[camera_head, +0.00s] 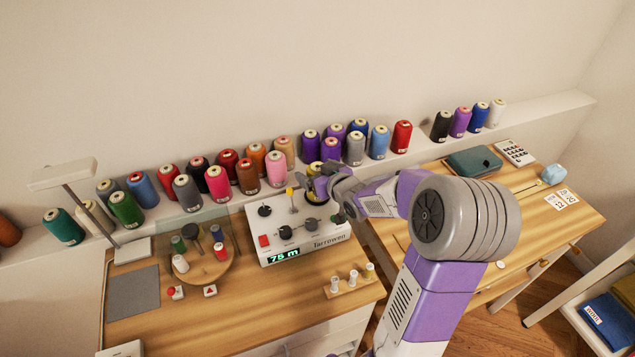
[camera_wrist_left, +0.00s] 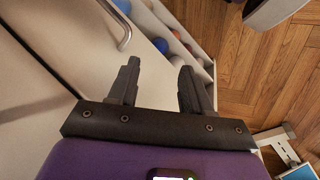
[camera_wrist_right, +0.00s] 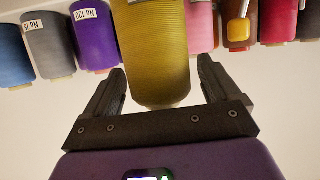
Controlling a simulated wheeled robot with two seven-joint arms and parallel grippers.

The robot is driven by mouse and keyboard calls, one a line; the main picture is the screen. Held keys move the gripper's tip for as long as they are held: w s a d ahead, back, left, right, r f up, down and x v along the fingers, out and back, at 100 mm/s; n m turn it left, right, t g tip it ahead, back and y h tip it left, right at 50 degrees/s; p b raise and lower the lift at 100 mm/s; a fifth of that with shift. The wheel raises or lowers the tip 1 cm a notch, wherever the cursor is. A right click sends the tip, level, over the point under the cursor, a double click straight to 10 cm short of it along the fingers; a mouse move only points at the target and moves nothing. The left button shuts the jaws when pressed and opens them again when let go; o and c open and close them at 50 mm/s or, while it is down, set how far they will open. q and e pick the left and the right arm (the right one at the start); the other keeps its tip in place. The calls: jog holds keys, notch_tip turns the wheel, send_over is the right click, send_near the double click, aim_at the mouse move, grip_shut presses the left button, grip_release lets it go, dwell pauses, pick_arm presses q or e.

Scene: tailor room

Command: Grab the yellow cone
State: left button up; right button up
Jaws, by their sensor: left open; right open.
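The yellow cone (camera_wrist_right: 155,55) is a large olive-yellow thread cone between the open fingers of my right gripper (camera_wrist_right: 160,90) in the right wrist view, with a small space seen on each side. In the head view the yellow cone (camera_head: 314,169) is mostly hidden behind my right gripper (camera_head: 328,188), at the back right corner of the white machine. My left gripper (camera_wrist_left: 152,85) is open and empty in the left wrist view, near a white cabinet front and above the floor. It is not in the head view.
The white machine (camera_head: 300,239) with knobs and a lit display stands just left of my right gripper. Many thread cones line the wall shelf (camera_head: 415,157) behind, including a pink cone (camera_head: 277,169) close by. A small rack with white spools (camera_head: 353,277) stands in front.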

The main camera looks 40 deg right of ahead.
jog(key=c, duration=1.2)
jog(key=shift+r, duration=0.1)
jog(key=shift+r, duration=0.45)
notch_tip(320, 180, up, 12)
jog(key=p, duration=0.5)
jog(key=shift+s+a+f+b, duration=0.15)
jog(key=shift+s+a, duration=0.3)
jog(key=shift+s, duration=2.5)
jog(key=shift+s+a+f+b, duration=0.15)
jog(key=shift+s+a, duration=0.35)
jog(key=shift+s, duration=2.5)
jog(key=shift+s+a+f, duration=0.25)
jog(key=shift+s+a, duration=0.2)
jog(key=shift+s, duration=2.5)
